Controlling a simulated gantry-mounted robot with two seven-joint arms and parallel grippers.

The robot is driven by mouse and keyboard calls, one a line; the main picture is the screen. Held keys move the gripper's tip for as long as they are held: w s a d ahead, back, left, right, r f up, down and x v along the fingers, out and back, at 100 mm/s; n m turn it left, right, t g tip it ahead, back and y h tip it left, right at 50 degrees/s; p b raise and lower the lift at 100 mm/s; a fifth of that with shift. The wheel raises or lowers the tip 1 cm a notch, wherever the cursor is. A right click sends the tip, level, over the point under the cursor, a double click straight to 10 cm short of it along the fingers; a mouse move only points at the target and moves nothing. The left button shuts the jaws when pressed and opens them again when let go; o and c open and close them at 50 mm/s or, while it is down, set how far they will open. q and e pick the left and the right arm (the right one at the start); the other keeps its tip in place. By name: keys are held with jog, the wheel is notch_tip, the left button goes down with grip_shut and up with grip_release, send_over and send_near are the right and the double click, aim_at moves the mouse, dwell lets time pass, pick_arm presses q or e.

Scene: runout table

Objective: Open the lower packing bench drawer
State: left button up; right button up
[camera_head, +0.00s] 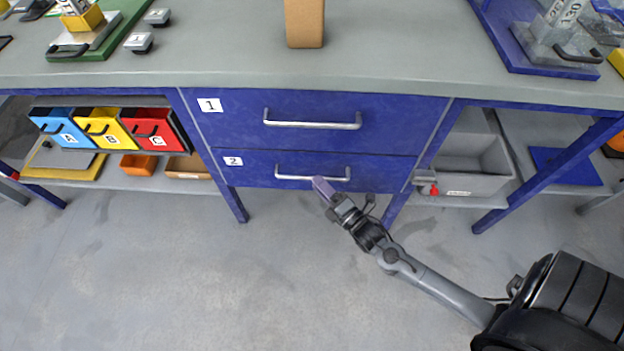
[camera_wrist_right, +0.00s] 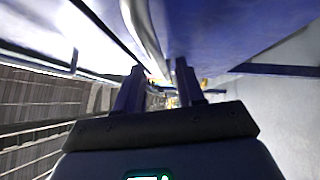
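The lower drawer (camera_head: 258,170) is the blue front labelled 2 under the packing bench, and it looks shut. Its silver bar handle (camera_head: 290,177) runs across the front. My right gripper (camera_head: 320,184) is at the right half of this handle, and its fingers cover part of the bar. In the right wrist view, the two fingers of the gripper (camera_wrist_right: 159,88) stand apart with a gap between them. A pale curved bar, seemingly the handle (camera_wrist_right: 146,32), comes down towards this gap. I cannot tell whether the fingers touch it. My left gripper is not in view.
The upper drawer (camera_head: 280,105), labelled 1, is shut above, with its own handle (camera_head: 312,125). Blue bench legs (camera_head: 232,203) stand on both sides. A grey bin (camera_head: 470,160) sits on the right shelf. The floor (camera_head: 200,270) in front is clear.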

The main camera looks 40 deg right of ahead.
jog(key=shift+w+d+r+b, duration=0.15)
jog(key=shift+w+b, duration=0.1)
jog(key=shift+w, duration=0.3)
jog(key=shift+w+d+f+b, duration=0.1)
jog(key=shift+w+b, duration=0.15)
jog(key=shift+w, duration=0.3)
jog(key=shift+w+a+r, duration=0.15)
jog(key=shift+w+r, duration=0.05)
jog(key=shift+w, duration=0.4)
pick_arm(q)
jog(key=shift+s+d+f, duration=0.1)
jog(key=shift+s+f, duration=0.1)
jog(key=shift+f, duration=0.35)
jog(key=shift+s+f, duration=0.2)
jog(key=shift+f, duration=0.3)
pick_arm(e)
jog(key=shift+s, duration=0.1)
jog(key=shift+c, duration=0.9)
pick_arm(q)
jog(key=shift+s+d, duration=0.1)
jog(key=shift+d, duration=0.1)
pick_arm(e)
grip_shut()
